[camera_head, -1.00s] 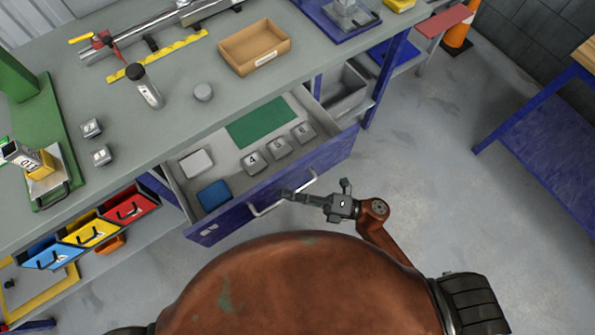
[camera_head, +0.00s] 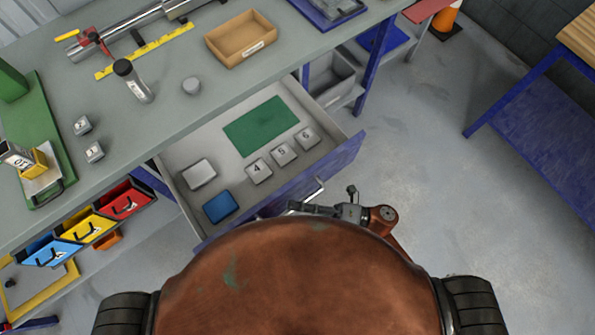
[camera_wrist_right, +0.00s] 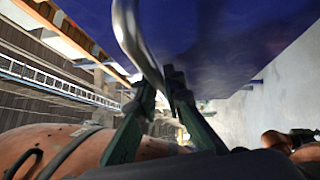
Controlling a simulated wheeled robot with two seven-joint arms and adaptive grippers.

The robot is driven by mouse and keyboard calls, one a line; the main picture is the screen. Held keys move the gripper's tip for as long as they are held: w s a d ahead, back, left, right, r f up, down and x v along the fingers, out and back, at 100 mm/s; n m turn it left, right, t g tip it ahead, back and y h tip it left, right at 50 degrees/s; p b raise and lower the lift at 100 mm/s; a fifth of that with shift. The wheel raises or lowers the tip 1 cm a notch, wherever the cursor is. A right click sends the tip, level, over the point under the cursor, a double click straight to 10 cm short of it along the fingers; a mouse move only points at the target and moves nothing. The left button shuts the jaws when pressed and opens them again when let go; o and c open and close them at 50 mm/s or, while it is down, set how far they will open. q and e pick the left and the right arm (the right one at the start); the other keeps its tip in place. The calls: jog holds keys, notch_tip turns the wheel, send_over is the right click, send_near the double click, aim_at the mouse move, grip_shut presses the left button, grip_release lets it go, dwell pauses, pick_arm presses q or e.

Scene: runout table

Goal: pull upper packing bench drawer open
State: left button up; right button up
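The upper drawer (camera_head: 338,164) of the packing bench stands well open, its blue front close to my body in the head view. Its metal handle (camera_head: 312,190) shows only in part; my body hides the rest. My right gripper (camera_head: 296,207) is at the drawer front, partly hidden by my body. In the right wrist view, the handle (camera_wrist_right: 131,35) runs down between the two fingers of the right gripper (camera_wrist_right: 165,82), which are closed around it. My left gripper is not in view.
The drawer holds a green mat (camera_head: 261,124), a blue block (camera_head: 219,207), a pale block (camera_head: 198,174) and several numbered blocks. The grey bench top (camera_head: 180,125) carries a cardboard tray (camera_head: 240,39). Coloured bins (camera_head: 88,226) hang at the left. Floor to the right is clear.

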jog(key=o, duration=0.5)
jog(key=shift+c, duration=0.2)
jog(key=shift+d, duration=0.1)
jog(key=v, duration=1.1)
jog(key=shift+d, duration=0.4)
jog(key=shift+f, duration=0.1)
